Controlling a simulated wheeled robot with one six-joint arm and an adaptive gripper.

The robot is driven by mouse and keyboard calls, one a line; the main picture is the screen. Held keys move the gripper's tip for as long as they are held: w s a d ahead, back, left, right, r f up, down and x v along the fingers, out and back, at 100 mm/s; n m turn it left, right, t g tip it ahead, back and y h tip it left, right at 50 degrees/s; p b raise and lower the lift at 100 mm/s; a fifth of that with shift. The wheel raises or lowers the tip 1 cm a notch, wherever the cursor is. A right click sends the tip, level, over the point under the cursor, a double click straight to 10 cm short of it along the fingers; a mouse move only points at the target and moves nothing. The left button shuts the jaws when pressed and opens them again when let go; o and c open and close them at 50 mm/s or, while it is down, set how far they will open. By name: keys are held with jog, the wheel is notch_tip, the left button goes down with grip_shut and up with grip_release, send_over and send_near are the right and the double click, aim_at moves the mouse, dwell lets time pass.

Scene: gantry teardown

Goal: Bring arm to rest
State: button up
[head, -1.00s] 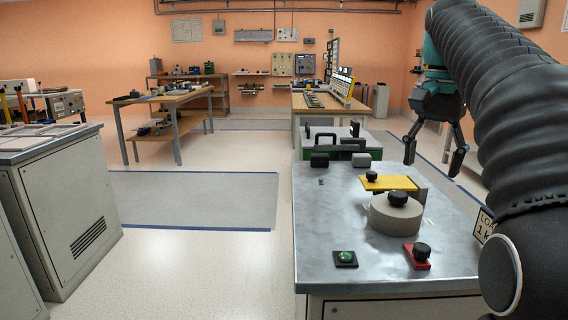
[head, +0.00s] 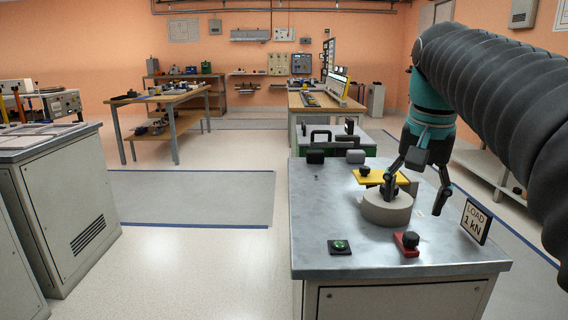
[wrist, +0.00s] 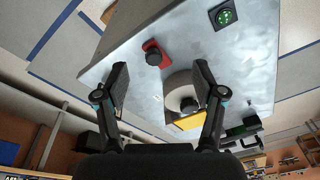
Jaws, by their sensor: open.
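My gripper (head: 415,193) is open and empty, with its fingers pointing down above the right part of the metal-topped bench (head: 315,235). In the head view one finger overlaps the round beige block (head: 386,211) and its dark knob; I cannot tell any contact there. In the wrist view the fingers (wrist: 163,88) are spread wide, with the round block (wrist: 181,84) partly behind one finger. A yellow plate (head: 372,177) with a black knob lies behind the block. A red piece (head: 402,246) with a black knob sits in front of it.
A "LOAD 1 kN" sign (head: 475,221) stands at the bench's right edge. A green button (head: 340,246) is near the front left. Dark and grey blocks and a green case (head: 330,145) are at the back. A grey cabinet (head: 62,200) stands left; the floor between is clear.

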jog(key=s+a+f+n+t, duration=0.2)
jog(key=s+f+n, duration=0.1)
jog(key=s+f, duration=0.4)
jog(key=s+a+f+n+t, duration=0.2)
jog(key=s+f, duration=0.5)
jog(key=f, duration=0.7)
jog(key=shift+a+f+n, duration=0.15)
jog(key=shift+a+n, duration=0.55)
jog(key=shift+a, duration=0.1)
